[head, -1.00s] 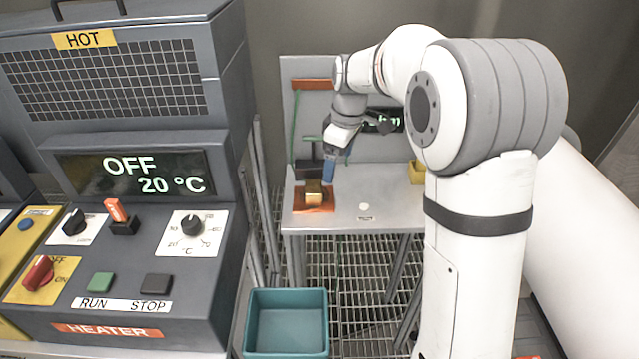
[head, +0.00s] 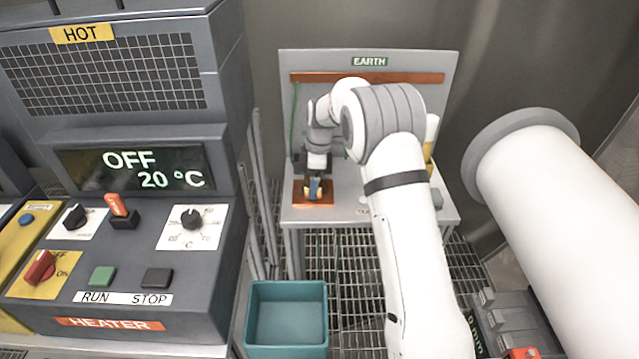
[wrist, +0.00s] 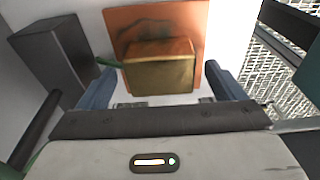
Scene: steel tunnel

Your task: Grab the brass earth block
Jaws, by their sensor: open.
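The brass earth block (wrist: 160,75) rests on a copper-coloured plate (wrist: 186,18) on the bench, with a green cable at its left in the wrist view. My gripper (wrist: 159,68) is open. Its blue fingers show on either side of the block in the wrist view, with a gap on each side; I cannot tell how far down they reach. In the head view my gripper (head: 314,188) is over the copper plate (head: 325,199) and hides most of the block.
The steel bench (head: 345,207) carries a back panel with an EARTH sign (head: 369,62) and a copper bar (head: 400,78). A dark box (wrist: 52,55) stands left of the plate in the wrist view. A teal bin (head: 287,320) and a heater console (head: 130,260) are nearer.

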